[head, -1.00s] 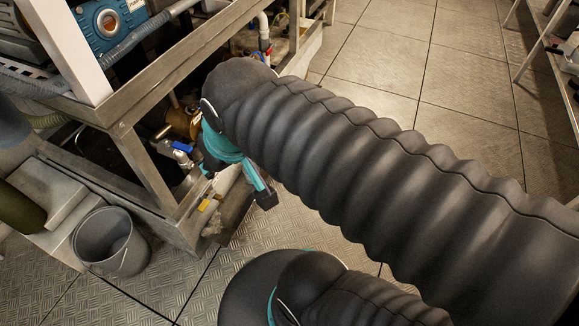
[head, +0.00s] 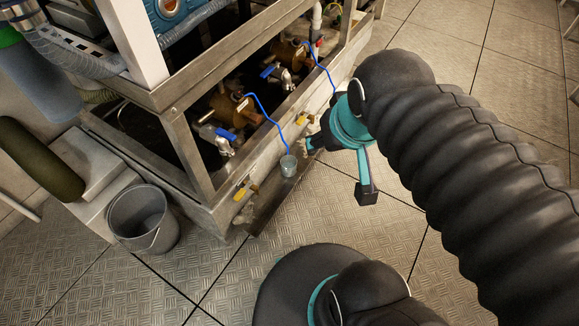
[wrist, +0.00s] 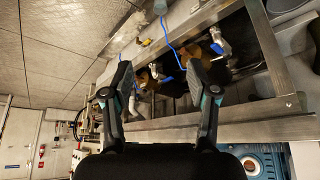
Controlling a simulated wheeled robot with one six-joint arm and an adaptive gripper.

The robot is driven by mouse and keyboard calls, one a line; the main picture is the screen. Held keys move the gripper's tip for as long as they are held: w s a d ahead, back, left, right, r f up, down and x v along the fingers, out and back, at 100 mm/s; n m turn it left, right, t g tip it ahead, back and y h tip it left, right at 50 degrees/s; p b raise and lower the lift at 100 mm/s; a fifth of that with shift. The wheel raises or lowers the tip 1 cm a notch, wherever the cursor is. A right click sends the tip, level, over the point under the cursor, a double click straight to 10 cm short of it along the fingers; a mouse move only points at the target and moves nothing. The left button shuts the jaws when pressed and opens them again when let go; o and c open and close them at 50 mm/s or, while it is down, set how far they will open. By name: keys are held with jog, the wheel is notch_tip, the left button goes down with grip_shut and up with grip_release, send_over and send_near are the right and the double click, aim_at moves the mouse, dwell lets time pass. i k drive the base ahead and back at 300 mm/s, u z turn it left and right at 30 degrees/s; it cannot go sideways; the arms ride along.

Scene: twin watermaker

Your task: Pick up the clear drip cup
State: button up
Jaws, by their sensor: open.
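The clear drip cup (head: 288,166) is a small, pale see-through cup standing upright on a narrow metal ledge at the foot of the steel frame. The end of a thin blue tube (head: 272,118) hangs down to its mouth. My gripper (wrist: 157,84) is open, with nothing between its fingers in the wrist view. In the head view it is just right of the cup in the picture, partly hidden by my wrist; I cannot tell the exact gap. In the wrist view, a pale bluish piece at the top edge (wrist: 160,6) may be the cup.
A second blue tube (head: 326,68) hangs farther back. A grey bucket (head: 142,220) stands at the left. The tiled floor at right is open.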

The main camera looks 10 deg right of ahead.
aim_at(288, 163)
jog(key=k, duration=0.5)
jog(key=u, duration=2.2)
jog(key=i, duration=1.15)
jog(key=z, duration=2.05)
